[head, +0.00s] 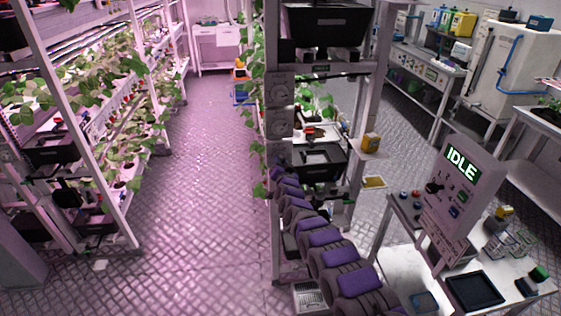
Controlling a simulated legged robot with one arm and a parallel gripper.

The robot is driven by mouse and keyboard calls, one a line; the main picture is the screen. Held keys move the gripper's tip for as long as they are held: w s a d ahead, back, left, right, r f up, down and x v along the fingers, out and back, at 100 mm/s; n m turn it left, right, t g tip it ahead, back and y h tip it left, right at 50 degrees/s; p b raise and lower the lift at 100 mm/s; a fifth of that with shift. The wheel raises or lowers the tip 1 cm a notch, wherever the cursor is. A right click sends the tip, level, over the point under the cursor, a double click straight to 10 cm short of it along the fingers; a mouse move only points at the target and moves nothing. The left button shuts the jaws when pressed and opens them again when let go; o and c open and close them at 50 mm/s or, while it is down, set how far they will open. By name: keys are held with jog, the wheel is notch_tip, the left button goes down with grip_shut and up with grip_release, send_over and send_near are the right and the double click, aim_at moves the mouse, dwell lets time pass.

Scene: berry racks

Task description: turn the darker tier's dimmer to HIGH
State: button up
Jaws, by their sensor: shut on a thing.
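Two grey dimmer panels with round dials sit one above the other on the near post of the middle rack, the upper dimmer (280,89) and the lower dimmer (280,123). Their markings are too small to read. My purple-and-grey arm reaches up from the bottom right along this rack. My gripper (277,154) is at its far end, just below the lower dimmer's face. It is shut, apparently on the lower dimmer's knob; the fingers and contact are too small to see clearly. I cannot tell which tier is the darker one.
The middle rack holds a black tray (325,24) above and another black tray (320,160) lower down. A plant rack (105,185) stands left, across a clear aisle (200,200). At right, a console reading IDLE (461,163) stands on a white bench (405,262).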

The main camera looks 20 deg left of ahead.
jog(key=shift+f+m, duration=0.2)
jog(key=shift+m, duration=0.2)
jog(key=o, duration=0.8)
jog(key=shift+o, duration=1.3)
jog(key=shift+r, duration=0.1)
jog(key=shift+d, duration=0.1)
jog(key=p+v, duration=0.4)
jog(key=v, duration=1.3)
